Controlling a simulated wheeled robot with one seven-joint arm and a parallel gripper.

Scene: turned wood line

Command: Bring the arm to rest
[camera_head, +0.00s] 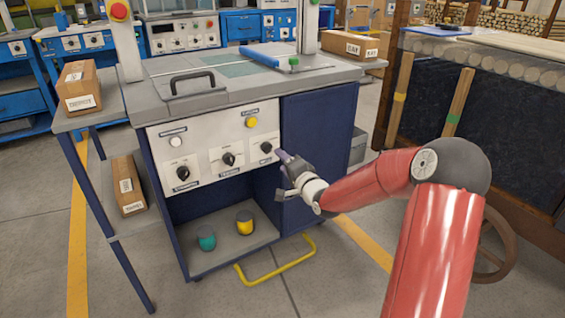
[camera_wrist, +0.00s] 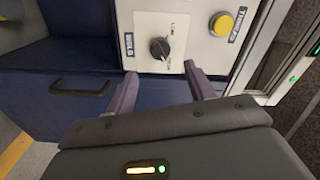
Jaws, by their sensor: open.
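My gripper (camera_head: 285,172) is at the front of a blue cabinet machine, just right of the right-hand knob (camera_head: 266,147) on its pale control panel (camera_head: 215,160). In the wrist view the gripper (camera_wrist: 160,72) is open, with nothing between its two fingers. The dark knob (camera_wrist: 159,48) lies beyond and between the fingertips and looks apart from them. A yellow button (camera_wrist: 222,24) sits to its right; in the head view the yellow button (camera_head: 251,122) is above the knobs. My red arm reaches in from the lower right.
A yellow bar handle (camera_head: 275,262) sticks out low in front. The open shelf holds a teal piece (camera_head: 207,242) and a yellow piece (camera_head: 244,222). A side stand at left carries cardboard boxes (camera_head: 79,88). A timber-framed bin (camera_head: 480,90) stands close right of my arm.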

